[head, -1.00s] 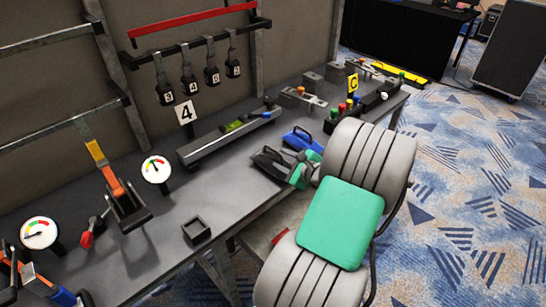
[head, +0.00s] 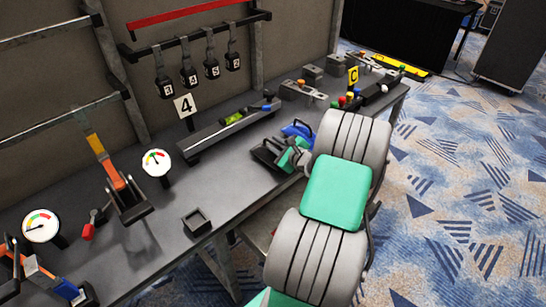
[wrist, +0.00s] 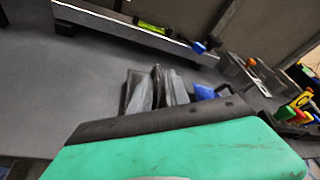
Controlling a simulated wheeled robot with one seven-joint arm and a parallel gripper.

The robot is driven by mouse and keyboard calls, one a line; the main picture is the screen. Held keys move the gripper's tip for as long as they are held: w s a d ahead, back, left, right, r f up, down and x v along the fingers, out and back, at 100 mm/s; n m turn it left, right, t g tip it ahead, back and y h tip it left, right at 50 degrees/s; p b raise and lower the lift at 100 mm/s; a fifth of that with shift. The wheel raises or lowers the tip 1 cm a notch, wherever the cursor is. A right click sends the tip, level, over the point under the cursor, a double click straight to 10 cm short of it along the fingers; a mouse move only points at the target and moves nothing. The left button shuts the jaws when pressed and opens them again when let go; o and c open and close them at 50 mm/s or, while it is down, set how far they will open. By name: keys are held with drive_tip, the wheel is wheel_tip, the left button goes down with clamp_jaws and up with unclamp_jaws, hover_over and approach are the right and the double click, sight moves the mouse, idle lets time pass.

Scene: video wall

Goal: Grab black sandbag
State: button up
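A black sandbag-like object (head: 266,153) lies on the grey workbench (head: 225,180), near its front edge in the head view. A blue object (head: 298,132) lies just behind and right of it. My gripper (head: 291,160) is low over the bench at the black object's right side, partly hidden behind my own arm. In the wrist view, dark grey folded shapes (wrist: 155,90) show just beyond my wrist, with the blue object (wrist: 208,92) to their right. Bag and fingers overlap there, so I cannot tell whether the fingers are apart or touching the bag.
A long grey rail with a green level (head: 232,119) lies behind. Numbered black weights (head: 190,75) hang from the rack above. A gauge (head: 156,162) and a small square tray (head: 196,221) stand left. Coloured knobs (head: 352,98) stand right. The bench between gauge and bag is clear.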

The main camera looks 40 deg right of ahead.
clamp_jaws()
idle(0.9)
drive_tip(key=shift+d+r, duration=0.1)
drive_tip(key=shift+r, duration=0.1)
